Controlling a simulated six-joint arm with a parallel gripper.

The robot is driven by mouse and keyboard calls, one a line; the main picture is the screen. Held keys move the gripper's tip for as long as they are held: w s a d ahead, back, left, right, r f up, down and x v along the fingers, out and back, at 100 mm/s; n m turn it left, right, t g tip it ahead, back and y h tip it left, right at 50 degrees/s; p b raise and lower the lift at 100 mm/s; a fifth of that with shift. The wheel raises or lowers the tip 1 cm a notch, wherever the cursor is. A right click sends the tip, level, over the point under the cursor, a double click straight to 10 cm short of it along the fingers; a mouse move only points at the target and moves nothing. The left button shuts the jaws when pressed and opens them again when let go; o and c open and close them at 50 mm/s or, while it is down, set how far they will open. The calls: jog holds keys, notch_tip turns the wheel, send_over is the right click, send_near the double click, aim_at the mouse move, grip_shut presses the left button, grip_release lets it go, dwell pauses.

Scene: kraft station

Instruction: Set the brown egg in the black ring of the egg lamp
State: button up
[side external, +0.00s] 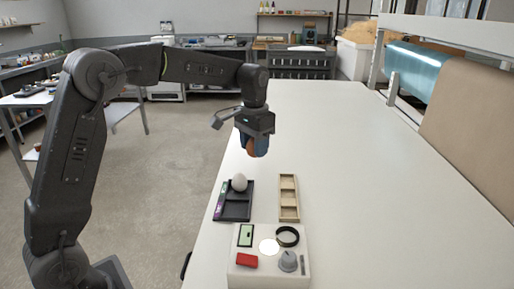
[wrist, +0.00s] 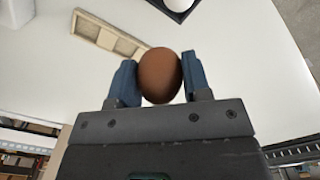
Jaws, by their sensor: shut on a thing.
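The brown egg (wrist: 160,75) is between the two blue fingers of my gripper (wrist: 160,82) in the wrist view, with a finger against each side. In the side view my gripper (side external: 254,148) holds the egg (side external: 250,146) well above the table, beyond the trays. The egg lamp (side external: 270,271) is a white box at the near end of the table. It has a round glowing white disc (side external: 268,247) on top. The black ring (side external: 288,236) lies at its upper right and looks empty.
A black tray (side external: 236,213) holding a white egg (side external: 239,183) stands behind the lamp. A wooden tray with compartments (side external: 289,209) is beside it, empty. The lamp top carries a grey knob (side external: 288,261), a red block (side external: 247,260) and a small screen (side external: 246,235). The table's right side is clear.

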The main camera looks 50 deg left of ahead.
jog(key=s+d, duration=0.3)
jog(key=d, duration=0.8)
send_over(287, 238)
jog(key=shift+s+r, duration=0.1)
jog(key=shift+r, duration=0.05)
jog(key=shift+f, duration=2.55)
jog(key=shift+f, duration=0.7)
jog(key=o, duration=0.8)
jog(key=shift+r, duration=0.1)
